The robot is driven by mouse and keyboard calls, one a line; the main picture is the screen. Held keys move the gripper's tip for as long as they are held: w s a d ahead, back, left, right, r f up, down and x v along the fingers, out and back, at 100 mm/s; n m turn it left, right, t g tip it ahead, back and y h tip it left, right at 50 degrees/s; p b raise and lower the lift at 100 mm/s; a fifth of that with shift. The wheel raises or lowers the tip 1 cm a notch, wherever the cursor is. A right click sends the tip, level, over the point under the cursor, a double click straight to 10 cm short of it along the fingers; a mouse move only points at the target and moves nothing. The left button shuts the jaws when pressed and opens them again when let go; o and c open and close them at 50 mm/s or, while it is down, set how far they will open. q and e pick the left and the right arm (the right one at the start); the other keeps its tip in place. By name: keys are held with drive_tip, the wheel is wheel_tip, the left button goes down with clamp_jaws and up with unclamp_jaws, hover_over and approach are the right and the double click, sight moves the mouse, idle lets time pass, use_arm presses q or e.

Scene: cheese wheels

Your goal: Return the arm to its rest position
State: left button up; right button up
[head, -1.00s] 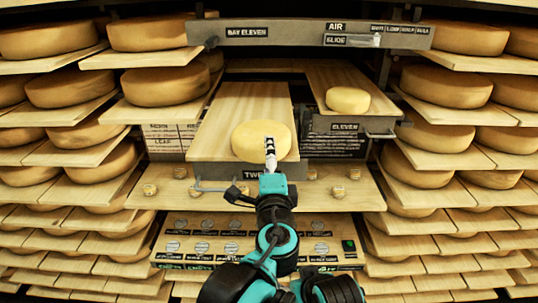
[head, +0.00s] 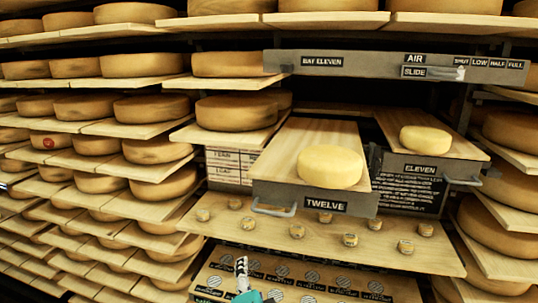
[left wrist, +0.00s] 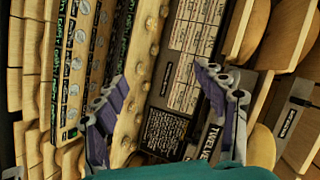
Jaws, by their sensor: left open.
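My left gripper (head: 242,270) shows at the bottom of the head view, below and left of the TWELVE drawer. In the left wrist view my left gripper (left wrist: 160,95) has its two fingers spread wide, with nothing between them. A pale cheese wheel (head: 330,168) lies on the wooden board of the TWELVE drawer (head: 310,203). A second, smaller-looking cheese wheel (head: 425,140) lies on the board of the ELEVEN drawer (head: 425,168). My gripper is apart from both wheels. My right gripper is not in view.
A wooden ledge (head: 270,232) with several small round pegs runs under the drawers. Below it is a panel (head: 300,285) with several round discs. Shelves of cheese wheels (head: 150,108) stand on both sides. The BAY ELEVEN beam (head: 380,65) hangs above.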

use_arm(q)
drive_tip(key=s+a+f+n+g+b, duration=0.2)
drive_tip(key=f+b, duration=0.5)
drive_tip(key=f, duration=0.6)
drive_tip(key=s+a+f+n+g+b, duration=0.2)
drive_tip(key=s+a+f+n+b, duration=0.3)
drive_tip(key=f, duration=0.8)
drive_tip(key=s+a+f+n+g+h+b, duration=0.1)
drive_tip(key=a+f+n+b, duration=0.5)
drive_tip(key=f, duration=0.8)
drive_tip(key=s+a+g+b, duration=0.1)
drive_tip(key=s+a+b, duration=0.1)
drive_tip(key=b, duration=0.1)
drive_tip(key=shift+s+g+b, duration=0.3)
drive_tip(key=shift+s+g, duration=0.05)
drive_tip(key=shift+g, duration=0.05)
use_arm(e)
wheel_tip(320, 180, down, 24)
